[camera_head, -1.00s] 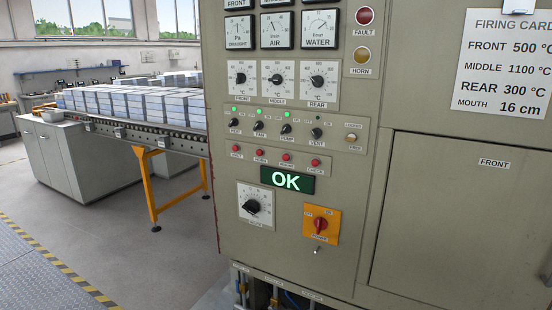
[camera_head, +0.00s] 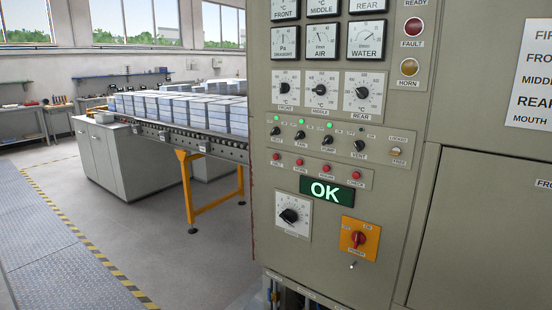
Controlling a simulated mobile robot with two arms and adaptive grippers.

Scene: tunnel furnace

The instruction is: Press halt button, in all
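The grey-green control cabinet (camera_head: 384,225) fills the right half of the view. A row of small red round buttons or lamps sits above the green OK display (camera_head: 326,190). The leftmost is a red button (camera_head: 277,156), followed by a second red one (camera_head: 299,161), a third (camera_head: 326,168) and a rightmost one (camera_head: 356,175). Their small labels are too blurred to read with certainty, so I cannot tell which is halt. Neither of my grippers is in view.
An orange plate with a red rotary switch (camera_head: 359,239) and a white-scaled dial (camera_head: 291,216) are below the display. Black knobs and gauges sit above. A roller conveyor (camera_head: 185,140) with stacked blocks stands behind left. The floor at front left (camera_head: 150,235) is clear.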

